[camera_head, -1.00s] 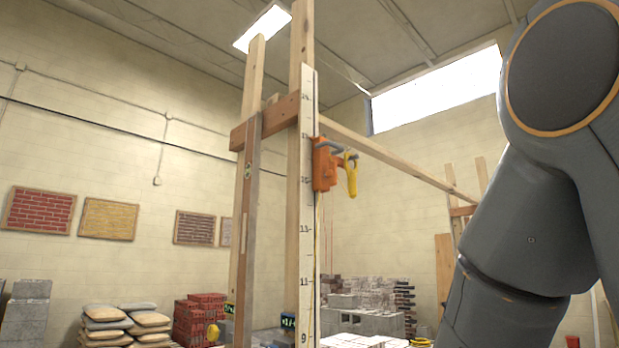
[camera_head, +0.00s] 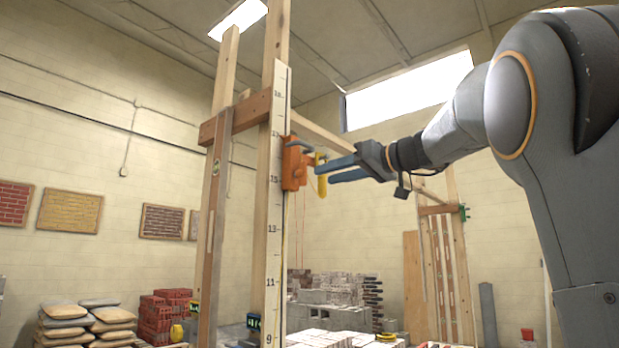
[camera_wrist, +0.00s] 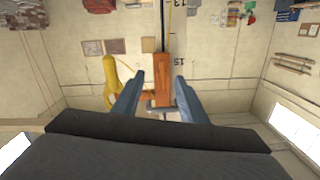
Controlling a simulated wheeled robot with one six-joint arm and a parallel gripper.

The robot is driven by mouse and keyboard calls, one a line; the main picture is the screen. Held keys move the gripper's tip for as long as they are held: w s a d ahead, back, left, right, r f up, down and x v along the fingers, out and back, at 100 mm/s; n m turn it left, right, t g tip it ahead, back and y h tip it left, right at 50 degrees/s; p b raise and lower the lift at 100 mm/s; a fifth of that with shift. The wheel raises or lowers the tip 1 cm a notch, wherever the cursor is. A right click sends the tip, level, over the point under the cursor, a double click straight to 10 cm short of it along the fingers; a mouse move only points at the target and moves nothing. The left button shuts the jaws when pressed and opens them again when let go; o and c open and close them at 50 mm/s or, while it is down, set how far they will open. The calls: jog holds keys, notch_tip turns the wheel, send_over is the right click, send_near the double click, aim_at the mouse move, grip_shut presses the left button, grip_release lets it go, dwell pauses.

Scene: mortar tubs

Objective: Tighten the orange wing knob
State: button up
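An orange clamp-like fitting (camera_head: 293,164) is fixed to the upright numbered pole. In the wrist view its long orange body (camera_wrist: 162,74) lies between my fingertips, with a short grey cross bar below it. I cannot clearly tell the wing knob from the rest of the orange fitting. A yellow piece (camera_head: 321,186) hangs beside the fitting; in the wrist view the yellow piece (camera_wrist: 110,82) is left of and outside the fingers. My gripper (camera_head: 324,174) has two blue fingers pointing left at the fitting. They are spread apart, and I cannot tell whether they touch it.
The numbered pole (camera_head: 275,230) stands against wooden posts (camera_head: 222,150) with a cross board. Cement bags (camera_head: 75,325), red bricks (camera_head: 165,312) and grey blocks (camera_head: 330,300) lie below. The air right of the pole, under my arm, is open.

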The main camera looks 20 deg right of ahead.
aim_at(306, 173)
jog(key=w+a+p, duration=0.1)
jog(key=w, duration=0.1)
jog(key=w+a+r+p, duration=0.1)
jog(key=a, duration=0.1)
jog(key=w+a+p, duration=0.1)
jog(key=w, duration=0.1)
jog(key=shift+w+a+r+p, duration=0.3)
jog(key=shift+a+r, duration=0.05)
jog(key=shift+a, duration=0.05)
grip_shut()
